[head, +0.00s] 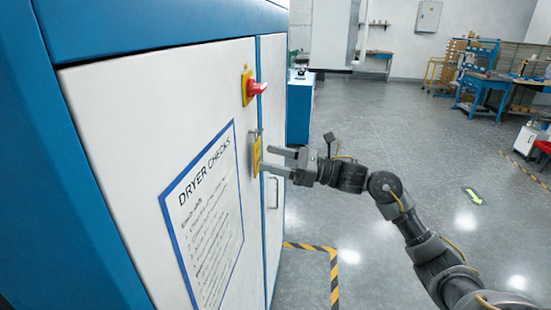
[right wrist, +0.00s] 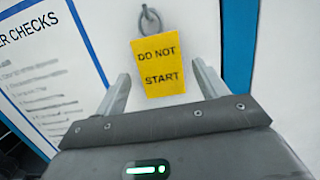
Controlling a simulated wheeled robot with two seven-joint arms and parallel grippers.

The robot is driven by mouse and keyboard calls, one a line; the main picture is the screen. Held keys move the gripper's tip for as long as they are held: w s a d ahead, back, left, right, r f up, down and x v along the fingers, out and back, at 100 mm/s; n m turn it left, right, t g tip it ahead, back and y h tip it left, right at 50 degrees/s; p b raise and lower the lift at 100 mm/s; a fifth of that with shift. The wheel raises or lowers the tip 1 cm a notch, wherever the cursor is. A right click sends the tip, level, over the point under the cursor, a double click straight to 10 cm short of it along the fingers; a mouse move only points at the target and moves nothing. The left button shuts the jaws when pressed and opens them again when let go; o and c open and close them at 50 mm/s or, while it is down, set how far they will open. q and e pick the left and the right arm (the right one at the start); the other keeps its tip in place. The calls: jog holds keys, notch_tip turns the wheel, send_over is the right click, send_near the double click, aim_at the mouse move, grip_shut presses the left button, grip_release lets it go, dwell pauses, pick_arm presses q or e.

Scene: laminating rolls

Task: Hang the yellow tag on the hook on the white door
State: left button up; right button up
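The yellow tag (head: 257,155) is against the white door (head: 150,110), beneath a small metal hook (head: 254,134). In the right wrist view the tag (right wrist: 160,66) reads "DO NOT START" and hangs slightly tilted below a grey ring or hook (right wrist: 150,19); I cannot tell exactly how the two link. My right gripper (head: 267,159) is open in front of the tag. In the right wrist view its fingers stand apart on either side of the tag's lower part, with visible gaps. My left gripper is not in view.
A red knob on a yellow plate (head: 254,88) sticks out above the hook. A blue-framed "DRYER CHECKS" sheet (head: 205,215) is on the door at left. A door handle (head: 273,192) is below right of the tag. The floor (head: 400,150) at right is largely clear.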

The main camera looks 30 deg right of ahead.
jog(key=shift+o, duration=0.7)
jog(key=shift+d, duration=0.1)
jog(key=shift+s+d+f, duration=0.1)
jog(key=shift+s+d, duration=0.05)
jog(key=b+v, duration=0.5)
jog(key=v, duration=0.5)
jog(key=shift+d, duration=0.1)
